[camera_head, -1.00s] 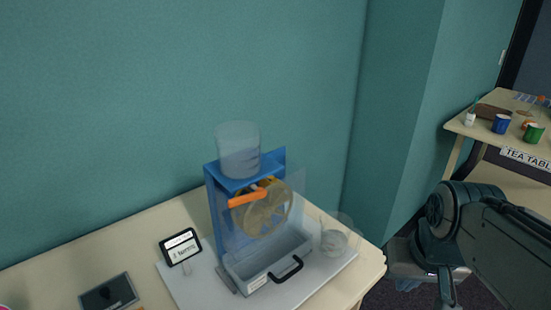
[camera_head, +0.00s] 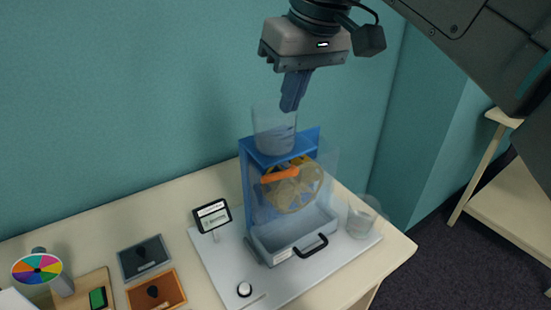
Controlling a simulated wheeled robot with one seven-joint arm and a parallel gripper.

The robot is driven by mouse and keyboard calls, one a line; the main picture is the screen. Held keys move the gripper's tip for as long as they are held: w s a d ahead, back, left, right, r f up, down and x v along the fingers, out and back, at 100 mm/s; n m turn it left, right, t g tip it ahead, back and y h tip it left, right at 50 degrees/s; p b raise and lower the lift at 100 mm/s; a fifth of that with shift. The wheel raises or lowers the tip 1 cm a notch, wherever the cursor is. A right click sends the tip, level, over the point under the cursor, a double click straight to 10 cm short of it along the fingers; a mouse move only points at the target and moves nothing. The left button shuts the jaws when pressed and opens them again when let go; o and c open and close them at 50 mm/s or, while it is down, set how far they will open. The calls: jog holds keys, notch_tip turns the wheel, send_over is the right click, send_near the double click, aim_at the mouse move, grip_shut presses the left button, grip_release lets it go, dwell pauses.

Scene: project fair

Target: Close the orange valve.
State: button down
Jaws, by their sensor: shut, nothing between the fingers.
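The orange valve (camera_head: 280,175) is a short lever on the front of a blue stand (camera_head: 252,195). It lies nearly level in the picture, tilted slightly up to the right. A clear cup-like tank (camera_head: 273,130) sits on top of the stand, above the valve. A tan wheel (camera_head: 297,188) is behind and to the right of the lever, behind a clear panel. My gripper (camera_head: 292,106) points down above the tank, with its blue fingers shut and empty. Its fingertips are at or just above the tank's rim in the picture, apart from the valve; the exact depth is unclear.
A grey tray (camera_head: 290,232) with a black handle (camera_head: 311,246) sits below the wheel. A clear cup (camera_head: 361,217) stands at the right. A small sign (camera_head: 212,215), a white knob (camera_head: 244,289) and a colour wheel (camera_head: 37,268) are to the left. The teal wall is behind.

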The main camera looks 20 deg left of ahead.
jog(key=b, duration=0.1)
send_over(270, 181)
jog(key=d, duration=0.1)
notch_tip(270, 181, down, 12)
jog(key=shift+w+a+f, duration=0.1)
jog(key=shift+w+f, duration=0.15)
jog(key=shift+f, duration=0.35)
jog(key=shift+s+a+f+t+h+b, duration=0.1)
jog(key=shift+s+f+t+h+b, duration=0.1)
jog(key=shift+f+b, duration=0.2)
jog(key=shift+s+a+f+t+h+b, duration=0.1)
jog(key=shift+f+t+b, duration=0.15)
jog(key=shift+f, duration=0.2)
jog(key=shift+s+f, duration=0.1)
jog(key=shift+f, duration=0.2)
